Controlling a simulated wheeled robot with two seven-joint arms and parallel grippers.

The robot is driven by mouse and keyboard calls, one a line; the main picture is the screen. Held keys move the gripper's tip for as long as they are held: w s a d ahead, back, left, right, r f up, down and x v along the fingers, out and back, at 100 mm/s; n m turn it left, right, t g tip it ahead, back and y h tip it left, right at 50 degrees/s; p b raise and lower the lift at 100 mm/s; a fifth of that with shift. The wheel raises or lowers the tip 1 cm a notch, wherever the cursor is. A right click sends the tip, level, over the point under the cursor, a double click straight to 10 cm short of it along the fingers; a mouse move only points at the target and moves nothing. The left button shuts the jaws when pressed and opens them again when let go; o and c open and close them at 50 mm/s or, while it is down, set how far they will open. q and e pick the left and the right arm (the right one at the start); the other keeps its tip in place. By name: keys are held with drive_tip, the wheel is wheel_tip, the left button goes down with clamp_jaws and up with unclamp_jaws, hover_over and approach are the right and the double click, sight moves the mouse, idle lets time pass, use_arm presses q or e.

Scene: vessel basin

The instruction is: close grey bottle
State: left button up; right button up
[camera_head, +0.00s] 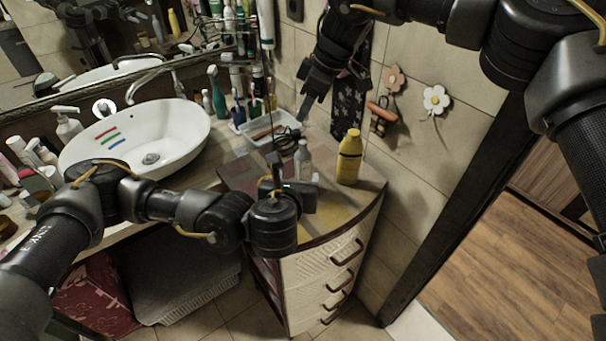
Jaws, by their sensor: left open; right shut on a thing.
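The grey bottle (303,160) stands upright on the corner cabinet top (239,174). Its lower part is hidden behind my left gripper. My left gripper (293,176) is open, low over the cabinet top and right in front of the bottle. From this view I cannot tell whether the fingers touch the bottle. My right gripper (304,115) is above and behind the bottle in the picture, pointing down, apart from it. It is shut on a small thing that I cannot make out.
A yellow bottle (349,158) stands close to the right of the grey bottle. A clear tray (268,127) with small items lies behind. The white basin (135,140) is to the left. The tiled wall (440,135) bounds the right side. The cabinet's front edge is curved.

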use_arm(q)
drive_tip(key=shift+w+a+r, duration=0.1)
idle(0.3)
drive_tip(key=x, duration=1.2)
clamp_jaws()
use_arm(e)
hover_over(305, 142)
drive_tip(key=shift+d+f, duration=0.1)
drive_tip(key=shift+f, duration=2.35)
drive_tip(key=shift+s, duration=0.1)
drive_tip(key=shift+f, duration=0.9)
